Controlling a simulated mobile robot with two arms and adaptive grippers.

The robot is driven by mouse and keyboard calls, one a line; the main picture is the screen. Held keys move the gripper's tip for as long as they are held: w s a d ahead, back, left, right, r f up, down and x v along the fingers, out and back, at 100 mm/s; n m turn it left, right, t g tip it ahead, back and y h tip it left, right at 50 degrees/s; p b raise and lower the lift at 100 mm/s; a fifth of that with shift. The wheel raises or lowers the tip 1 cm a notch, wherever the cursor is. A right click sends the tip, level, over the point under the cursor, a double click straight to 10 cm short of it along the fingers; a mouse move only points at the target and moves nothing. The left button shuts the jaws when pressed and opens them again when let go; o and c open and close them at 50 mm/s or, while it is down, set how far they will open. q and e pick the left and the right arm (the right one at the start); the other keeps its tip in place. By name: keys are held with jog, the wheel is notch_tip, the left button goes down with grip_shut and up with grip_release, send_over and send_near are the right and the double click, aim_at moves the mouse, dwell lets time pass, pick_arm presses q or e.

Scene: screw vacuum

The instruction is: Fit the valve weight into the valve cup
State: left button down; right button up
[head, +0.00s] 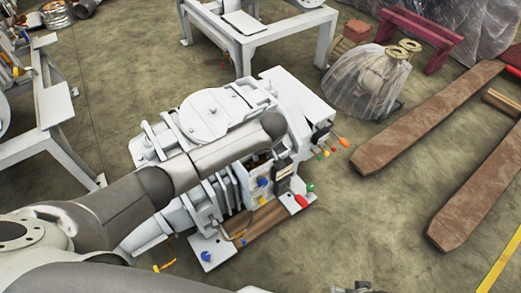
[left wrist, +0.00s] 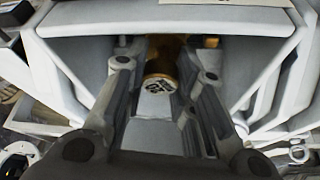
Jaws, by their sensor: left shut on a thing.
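In the left wrist view, my left gripper (left wrist: 164,72) points into a recess of the white machine, with its two grey fingers on either side of a brass-coloured cylinder (left wrist: 158,85). The cylinder has a pale end with dark markings and looks like the valve weight. The gripper is shut on it. In the head view, my left arm reaches across the white machine (head: 205,115), and its end hides most of the gripper and the held piece. I cannot make out the valve cup in either view. My right gripper is not in view.
The machine's front carries coloured handles (head: 325,150), blue knobs and a wooden base strip (head: 262,226). White metal frames (head: 40,100) stand at left and back. A plastic-wrapped object (head: 362,85) and brown beams (head: 430,120) lie to the right. Floor in front is mostly clear.

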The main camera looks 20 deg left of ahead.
aim_at(262, 156)
pick_arm(q)
jog(key=shift+f, duration=0.1)
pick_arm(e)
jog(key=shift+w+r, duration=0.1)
pick_arm(q)
jog(key=shift+f, duration=0.45)
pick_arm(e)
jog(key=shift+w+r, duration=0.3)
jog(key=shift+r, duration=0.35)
pick_arm(q)
jog(key=shift+f, duration=0.3)
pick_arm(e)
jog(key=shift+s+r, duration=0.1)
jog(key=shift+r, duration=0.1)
pick_arm(q)
jog(key=shift+f+b, duration=0.4)
jog(key=shift+f, duration=0.05)
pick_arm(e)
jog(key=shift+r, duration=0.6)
pick_arm(q)
jog(key=shift+f, duration=0.4)
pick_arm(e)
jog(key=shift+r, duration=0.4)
pick_arm(q)
jog(key=shift+f, duration=0.15)
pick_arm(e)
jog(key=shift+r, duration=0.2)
pick_arm(q)
jog(key=shift+s, duration=0.1)
